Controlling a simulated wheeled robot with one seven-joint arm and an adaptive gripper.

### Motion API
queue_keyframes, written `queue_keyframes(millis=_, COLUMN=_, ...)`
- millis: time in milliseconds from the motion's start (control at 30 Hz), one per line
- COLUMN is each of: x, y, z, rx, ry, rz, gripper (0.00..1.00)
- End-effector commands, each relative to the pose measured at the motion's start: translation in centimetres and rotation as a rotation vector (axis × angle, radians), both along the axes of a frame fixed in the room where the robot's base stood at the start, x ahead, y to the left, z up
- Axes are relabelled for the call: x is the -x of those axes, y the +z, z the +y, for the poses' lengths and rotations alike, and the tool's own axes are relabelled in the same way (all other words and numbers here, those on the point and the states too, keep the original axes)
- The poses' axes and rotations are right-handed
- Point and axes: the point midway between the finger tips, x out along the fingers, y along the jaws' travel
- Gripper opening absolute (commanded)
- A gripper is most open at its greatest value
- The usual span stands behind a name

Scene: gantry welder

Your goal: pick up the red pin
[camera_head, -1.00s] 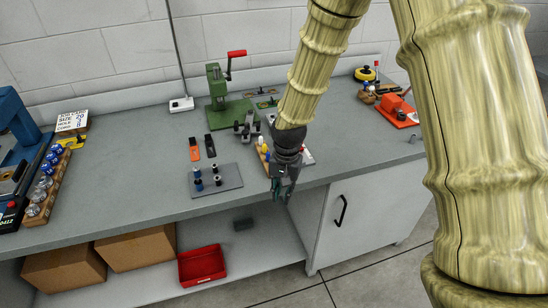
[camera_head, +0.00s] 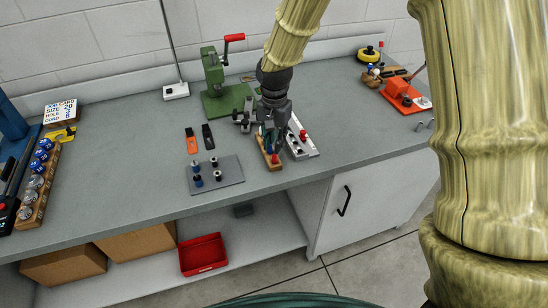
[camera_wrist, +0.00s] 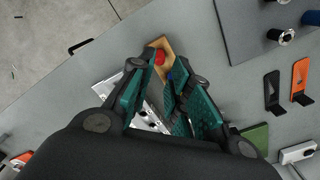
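A red pin (camera_head: 275,157) stands at the near end of a small wooden block (camera_head: 265,153) on the bench. It also shows in the wrist view (camera_wrist: 158,57), with a blue pin (camera_wrist: 170,76) beside it. My gripper (camera_head: 270,140) points down over the block, its teal-padded fingers spread apart in the wrist view (camera_wrist: 165,85). It looks open and empty, with the red pin near the fingertips. Whether a finger touches a pin cannot be told. The rest of the block is partly hidden by the fingers.
A silver fixture (camera_head: 301,148) with another red part stands just right of the block. A grey plate (camera_head: 230,178) with several pins lies to the left. A green press (camera_head: 222,90) stands behind.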

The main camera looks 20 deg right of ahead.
Motion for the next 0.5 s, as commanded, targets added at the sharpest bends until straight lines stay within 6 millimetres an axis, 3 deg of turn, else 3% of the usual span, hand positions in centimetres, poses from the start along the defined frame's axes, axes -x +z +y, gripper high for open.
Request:
queue_keyframes(millis=233, x=0.1, y=-1.2, z=0.1, rx=0.000, ry=0.004, rz=0.003, gripper=0.19)
queue_keyframes(millis=500, x=0.1, y=-4.2, z=0.1, rx=0.001, ry=0.006, rz=0.002, gripper=0.19)
